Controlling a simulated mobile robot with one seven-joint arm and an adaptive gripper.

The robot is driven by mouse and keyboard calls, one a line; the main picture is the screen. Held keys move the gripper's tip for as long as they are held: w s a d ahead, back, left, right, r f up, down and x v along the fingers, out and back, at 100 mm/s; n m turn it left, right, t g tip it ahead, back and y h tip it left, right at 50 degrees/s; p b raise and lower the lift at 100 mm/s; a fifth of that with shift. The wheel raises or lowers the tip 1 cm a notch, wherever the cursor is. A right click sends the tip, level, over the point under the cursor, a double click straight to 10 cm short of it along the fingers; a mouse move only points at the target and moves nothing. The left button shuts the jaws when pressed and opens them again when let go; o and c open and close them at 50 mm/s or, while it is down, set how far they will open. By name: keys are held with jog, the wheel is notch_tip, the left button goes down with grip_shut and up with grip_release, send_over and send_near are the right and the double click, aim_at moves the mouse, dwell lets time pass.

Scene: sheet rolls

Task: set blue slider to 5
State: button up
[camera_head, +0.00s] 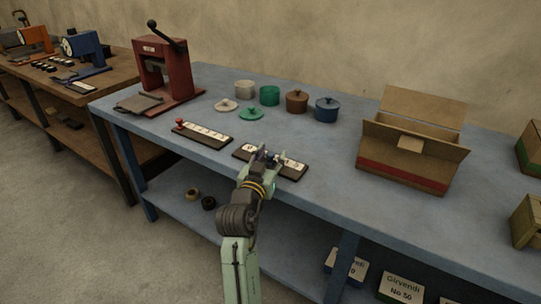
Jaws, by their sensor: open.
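A dark slider board with a white numbered strip (292,166) lies near the front edge of the blue table. My gripper (266,156) is open over the middle of this board and hides part of its strip. A small bluish-dark bit shows between the fingers, but I cannot tell whether it is the blue slider's knob or part of the gripper. Whether the fingers touch anything is also unclear. The strip's numbers are too small to read surely. A second slider board (206,134) lies to the left, with a red knob (180,125) at its left end.
A red press (165,70) with a raised lever stands at the table's left. Several small pots, including a blue one (327,110), stand behind the boards. An open cardboard box (405,165) is to the right. The table between board and box is clear.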

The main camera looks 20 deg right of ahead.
jog(key=shift+c, duration=0.2)
grip_shut()
dwell(0.3)
dwell(0.3)
